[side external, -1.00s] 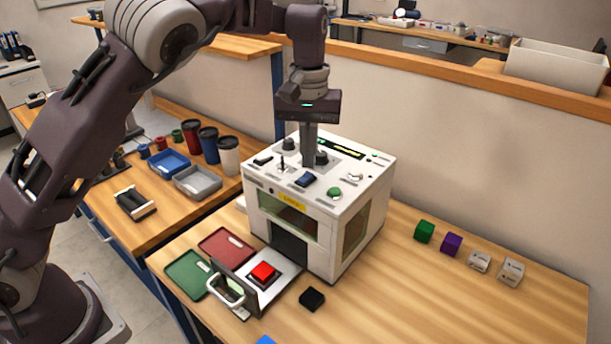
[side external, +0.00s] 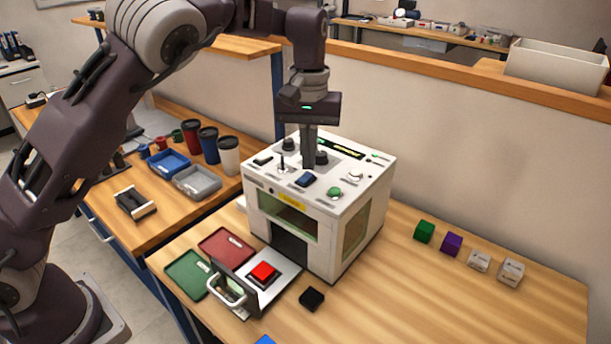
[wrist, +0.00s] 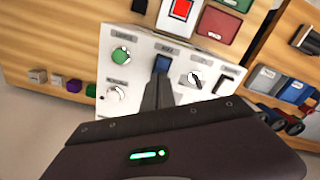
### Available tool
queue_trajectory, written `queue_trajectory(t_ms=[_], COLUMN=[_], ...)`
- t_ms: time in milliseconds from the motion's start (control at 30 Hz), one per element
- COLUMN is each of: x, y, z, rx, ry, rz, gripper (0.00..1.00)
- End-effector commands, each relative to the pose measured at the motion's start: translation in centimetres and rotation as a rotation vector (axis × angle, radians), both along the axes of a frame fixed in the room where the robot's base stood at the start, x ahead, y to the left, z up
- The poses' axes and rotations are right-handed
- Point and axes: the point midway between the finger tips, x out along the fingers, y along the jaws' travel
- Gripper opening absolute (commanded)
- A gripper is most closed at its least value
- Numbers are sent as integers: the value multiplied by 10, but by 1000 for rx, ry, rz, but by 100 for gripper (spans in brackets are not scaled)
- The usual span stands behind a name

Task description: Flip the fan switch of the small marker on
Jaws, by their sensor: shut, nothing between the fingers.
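The labels are too small to read, so I cannot tell which is the fan switch. My gripper (side external: 309,167) is shut and empty, pointing down just behind the blue rocker. In the wrist view its tips (wrist: 159,78) are close to the rocker; contact is unclear.
A green button (side external: 334,192) and a white knob (side external: 355,177) are right of the rocker. A red block (side external: 263,272) lies on the front drawer plate. Coloured cubes (side external: 451,243) stand on the bench at right.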

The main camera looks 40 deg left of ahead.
Motion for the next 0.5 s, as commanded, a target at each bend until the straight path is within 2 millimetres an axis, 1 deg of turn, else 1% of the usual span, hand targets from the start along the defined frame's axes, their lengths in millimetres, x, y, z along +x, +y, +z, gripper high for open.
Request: queue_trajectory(t_ms=[500], x=[0], y=[0], z=[-8], rx=[-1], ry=[1], rz=[1], gripper=[0])
